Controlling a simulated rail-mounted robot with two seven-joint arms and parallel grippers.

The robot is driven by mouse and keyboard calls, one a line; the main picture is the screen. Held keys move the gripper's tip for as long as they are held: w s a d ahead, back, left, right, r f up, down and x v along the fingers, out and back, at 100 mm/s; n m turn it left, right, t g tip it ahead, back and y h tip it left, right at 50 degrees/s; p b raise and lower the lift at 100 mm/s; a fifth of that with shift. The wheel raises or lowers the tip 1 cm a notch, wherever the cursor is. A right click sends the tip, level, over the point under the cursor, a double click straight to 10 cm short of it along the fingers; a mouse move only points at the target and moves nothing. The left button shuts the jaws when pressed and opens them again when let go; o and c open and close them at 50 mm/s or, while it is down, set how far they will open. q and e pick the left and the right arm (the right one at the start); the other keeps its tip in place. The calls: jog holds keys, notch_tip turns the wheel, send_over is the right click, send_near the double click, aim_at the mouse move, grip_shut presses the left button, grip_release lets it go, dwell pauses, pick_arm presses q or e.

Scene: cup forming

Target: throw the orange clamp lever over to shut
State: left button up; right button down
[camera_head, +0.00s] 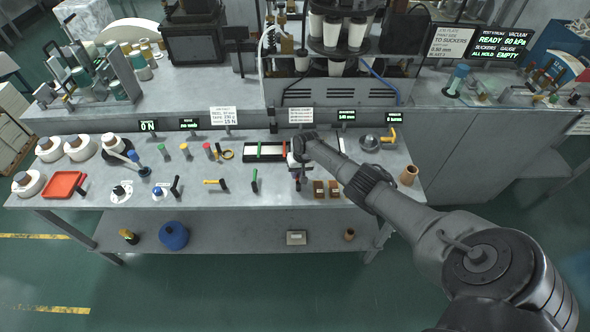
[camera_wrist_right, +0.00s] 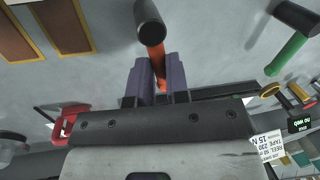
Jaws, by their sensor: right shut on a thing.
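My right gripper (camera_head: 297,168) is at the bench front, just below the right end of a long black and white strip, and its arm hides part of that area. In the right wrist view the purple fingers of my right gripper (camera_wrist_right: 160,80) are closed on the orange lever (camera_wrist_right: 157,52), whose black cylindrical end (camera_wrist_right: 150,20) sticks out past the fingertips. Most of the orange part is hidden between the fingers. I cannot tell the lever's exact angle or how its clamp stands. My left gripper is not in view.
A green-handled lever with a black end (camera_head: 254,180) stands left of the gripper, with a yellow one (camera_head: 215,182) farther left. Brown blocks (camera_head: 333,188) lie close to the right. A brown cup (camera_head: 409,175) stands near the right bench edge. The front bench strip is partly clear.

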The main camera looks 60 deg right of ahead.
jog(key=shift+s+d+r+m+p, duration=0.1)
jog(key=shift+s+m+p, duration=0.05)
jog(key=shift+m+p, duration=0.35)
jog(key=shift+s+d+r+m+p, duration=0.1)
jog(key=shift+m+p, duration=0.2)
jog(key=shift+m, duration=0.3)
jog(key=shift+d, duration=0.1)
jog(key=c, duration=1.2)
grip_release()
jog(key=shift+s+f, duration=0.1)
jog(key=shift+o, duration=0.5)
jog(key=shift+r+p, duration=0.4)
jog(key=shift+p, duration=0.05)
notch_tip(320, 180, up, 13)
jog(key=s+d+p, duration=0.1)
jog(key=s+p, duration=0.1)
jog(key=p, duration=0.2)
jog(key=shift+s+d+f, duration=0.15)
jog(key=shift+d, duration=0.05)
